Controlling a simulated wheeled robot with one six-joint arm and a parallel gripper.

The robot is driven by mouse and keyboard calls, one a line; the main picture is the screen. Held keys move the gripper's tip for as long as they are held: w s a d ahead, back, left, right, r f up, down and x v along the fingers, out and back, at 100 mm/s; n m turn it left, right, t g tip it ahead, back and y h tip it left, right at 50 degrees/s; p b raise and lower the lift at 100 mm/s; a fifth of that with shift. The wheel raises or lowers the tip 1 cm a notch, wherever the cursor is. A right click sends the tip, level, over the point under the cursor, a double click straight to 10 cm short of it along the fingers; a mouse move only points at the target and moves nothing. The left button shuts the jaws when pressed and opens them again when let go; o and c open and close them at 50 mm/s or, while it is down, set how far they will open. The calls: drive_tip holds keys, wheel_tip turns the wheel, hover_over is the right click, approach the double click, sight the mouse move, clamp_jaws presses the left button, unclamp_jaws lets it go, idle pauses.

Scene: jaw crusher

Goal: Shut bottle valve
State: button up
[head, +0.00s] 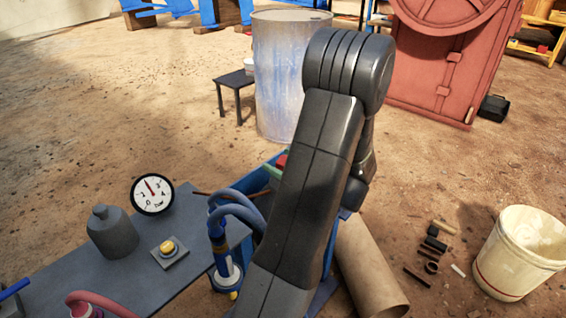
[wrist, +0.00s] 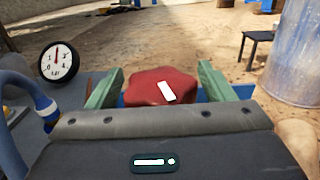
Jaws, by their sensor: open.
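A red lobed knob with a white mark, which looks like the bottle valve (wrist: 150,86), is in the middle of the wrist view. In the head view only a bit of red (head: 282,161) shows beside my arm. My gripper (wrist: 158,82) is open, with one green finger on each side of the knob and a gap visible on both sides. I cannot tell whether the fingers are level with it. In the head view my arm hides most of the gripper. The bottle below the knob is hidden.
A grey bench (head: 90,262) at left carries a round gauge (head: 152,194), a grey bottle-shaped object (head: 112,232) and a yellow button (head: 167,246). A blue hose (head: 240,203) curves close to my arm. A white bucket (head: 520,252) and a brown tube (head: 368,265) are at right.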

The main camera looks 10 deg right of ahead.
drive_tip(key=c, duration=1)
drive_tip(key=shift+o, duration=0.2)
drive_tip(key=shift+d+m+t+h, duration=0.1)
drive_tip(key=shift+m+t+h, duration=1.1)
drive_tip(key=shift+h, duration=0.6)
drive_tip(key=shift+w+d+m+t+h+b, duration=0.15)
drive_tip(key=shift+m+t+h+b, duration=0.2)
drive_tip(key=shift+m+h, duration=0.55)
drive_tip(key=o, duration=1)
drive_tip(key=shift+c, duration=0.2)
